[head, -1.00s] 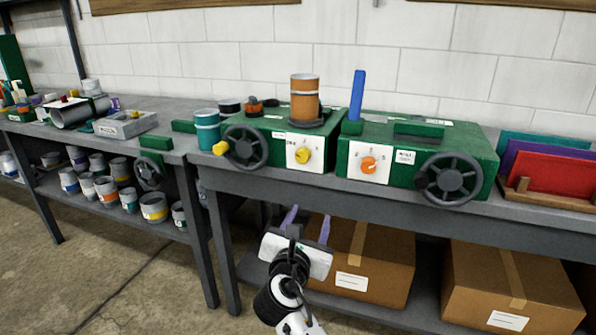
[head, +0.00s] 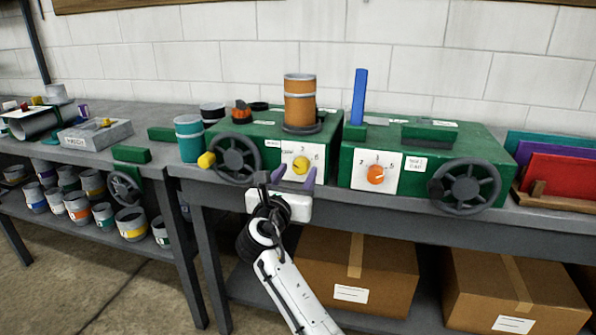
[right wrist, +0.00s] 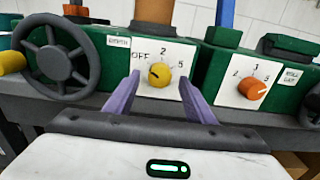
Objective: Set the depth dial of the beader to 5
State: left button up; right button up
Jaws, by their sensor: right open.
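The yellow dial (head: 301,166) sits on a white plate on the front of the left green machine (head: 262,131). In the right wrist view the yellow dial (right wrist: 159,74) has OFF at left, 2 on top and 5 at right. Its small dark mark seems to lie on the left, towards OFF. The label beside it seems to read DEPTH. My right gripper (head: 294,177) is open, its two purple fingers pointing at the dial. In the wrist view the fingertips (right wrist: 159,81) frame the dial left and right, with nothing between them; contact cannot be told. My left gripper is not in view.
A dark handwheel (head: 236,158) with a yellow handle is left of the dial. A second green machine (head: 470,143) at right has an orange dial (head: 376,174) and another handwheel (head: 464,185). An orange cylinder (head: 300,100) stands on the left machine. Cardboard boxes (head: 395,272) lie below the bench.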

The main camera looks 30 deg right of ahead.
aim_at(301, 166)
jog(key=shift+x, duration=0.9)
jog(key=shift+w+d, duration=0.15)
jog(key=c, duration=1)
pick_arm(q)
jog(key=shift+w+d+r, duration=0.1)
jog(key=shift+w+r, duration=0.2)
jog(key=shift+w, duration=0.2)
pick_arm(e)
jog(key=shift+c, duration=0.4)
